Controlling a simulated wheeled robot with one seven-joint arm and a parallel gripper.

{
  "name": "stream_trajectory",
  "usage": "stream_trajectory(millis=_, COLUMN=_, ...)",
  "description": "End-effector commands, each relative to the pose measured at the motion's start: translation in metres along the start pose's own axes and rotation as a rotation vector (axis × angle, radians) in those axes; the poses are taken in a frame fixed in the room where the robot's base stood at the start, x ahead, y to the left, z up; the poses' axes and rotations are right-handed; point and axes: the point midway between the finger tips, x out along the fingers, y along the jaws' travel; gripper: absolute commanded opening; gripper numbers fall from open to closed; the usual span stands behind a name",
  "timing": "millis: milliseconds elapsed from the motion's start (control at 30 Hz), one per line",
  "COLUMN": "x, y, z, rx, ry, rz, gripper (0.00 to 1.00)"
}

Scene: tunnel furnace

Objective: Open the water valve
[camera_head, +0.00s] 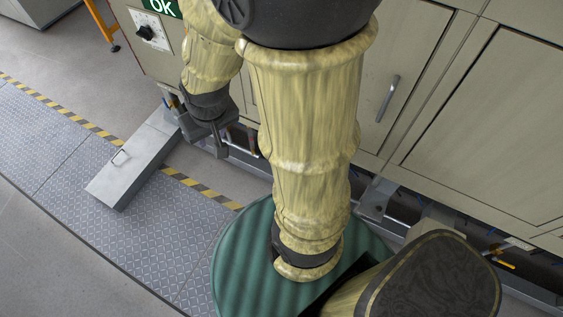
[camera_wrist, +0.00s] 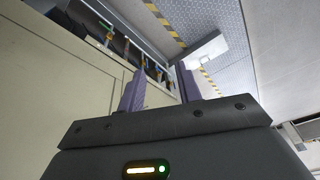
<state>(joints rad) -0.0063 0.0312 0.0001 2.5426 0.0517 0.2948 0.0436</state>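My gripper (camera_head: 216,138) is low beside the machine in the head view, at the foot of its cabinet front. In the wrist view my gripper (camera_wrist: 161,72) is open, with two purplish fingers apart and nothing held between them. Beyond the fingers, a row of small pipe fittings with coloured handles (camera_wrist: 106,38) runs along the recess under the machine. Some look green, blue or red. I cannot tell which one is the water valve.
A grey metal box with a handle (camera_head: 128,165) lies on the floor left of the gripper. Cabinet doors (camera_head: 480,125) rise close on the right. A control panel with a black knob (camera_head: 149,33) is at upper left. The plated walkway (camera_head: 150,240) has free room.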

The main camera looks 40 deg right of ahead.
Motion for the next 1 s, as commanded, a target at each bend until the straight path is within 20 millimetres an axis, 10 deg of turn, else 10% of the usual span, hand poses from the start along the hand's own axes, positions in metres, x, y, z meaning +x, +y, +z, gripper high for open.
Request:
stream_trajectory(millis=467, x=0.18, y=-0.009, z=-0.075, rx=0.697, ry=0.297, rz=-0.083, gripper=0.35)
stream_trajectory(millis=1000, x=0.371, y=0.049, z=-0.109, rx=1.486, ry=0.742, rz=-0.046, gripper=0.35)
